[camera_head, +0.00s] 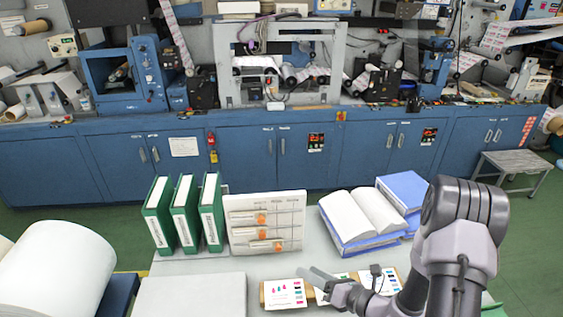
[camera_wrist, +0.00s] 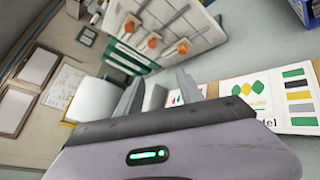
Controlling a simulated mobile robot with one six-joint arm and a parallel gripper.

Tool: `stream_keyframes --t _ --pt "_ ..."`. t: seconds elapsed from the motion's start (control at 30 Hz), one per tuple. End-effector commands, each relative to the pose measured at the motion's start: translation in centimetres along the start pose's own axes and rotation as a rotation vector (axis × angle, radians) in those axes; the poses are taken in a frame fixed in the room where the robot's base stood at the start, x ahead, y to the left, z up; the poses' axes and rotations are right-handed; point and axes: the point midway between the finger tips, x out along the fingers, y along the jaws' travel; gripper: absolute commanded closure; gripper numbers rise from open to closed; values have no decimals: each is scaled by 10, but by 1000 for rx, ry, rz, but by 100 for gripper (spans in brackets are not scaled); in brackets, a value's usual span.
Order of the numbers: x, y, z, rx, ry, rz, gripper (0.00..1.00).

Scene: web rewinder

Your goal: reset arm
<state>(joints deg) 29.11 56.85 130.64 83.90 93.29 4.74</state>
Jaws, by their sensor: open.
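My gripper (camera_head: 313,279) is low over the front of the grey table in the head view. My arm reaches down to it from the right, bent at a large grey joint. In the wrist view the two fingers of my gripper (camera_wrist: 158,92) stand apart, and I see nothing held between them. The gripper is just above a row of printed colour cards (camera_head: 284,293) on a brown strip, and it hides part of them. The cards also show right of the fingers in the wrist view (camera_wrist: 262,98). I cannot tell whether the fingers touch anything.
Green binders (camera_head: 186,212), a white panel with orange-handled tools (camera_head: 265,222), and an open book (camera_head: 362,218) on blue binders stand along the table's back. A large white roll (camera_head: 58,268) is at left. The blue rewinder (camera_head: 240,158) is behind, across green floor.

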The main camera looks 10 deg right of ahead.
Motion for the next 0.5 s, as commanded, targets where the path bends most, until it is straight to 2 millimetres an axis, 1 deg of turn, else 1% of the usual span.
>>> stream_keyframes --t 0.03,0.07,0.1,0.17,0.2,0.23,0.27,0.3,0.33,0.37,0.4,0.47,0.5 --pt "6 32 9 -141 55 92 56" --pt "7 59 12 -251 105 162 56" --pt "4 96 10 -414 180 257 56" --pt "-10 143 0 -675 296 387 56" --pt "-23 168 -10 -854 372 461 56" --pt "-34 182 -19 -992 430 511 56" --pt "-46 193 -27 -1132 485 554 56" --pt "-64 203 -38 -1321 559 603 56" --pt "-77 208 -44 -1465 613 631 56" --pt "-90 209 -50 -1611 666 652 56" --pt "-106 209 -54 -1799 733 667 56" --pt "-127 204 -53 -2057 822 665 56" --pt "-139 201 -50 -2208 875 650 56"
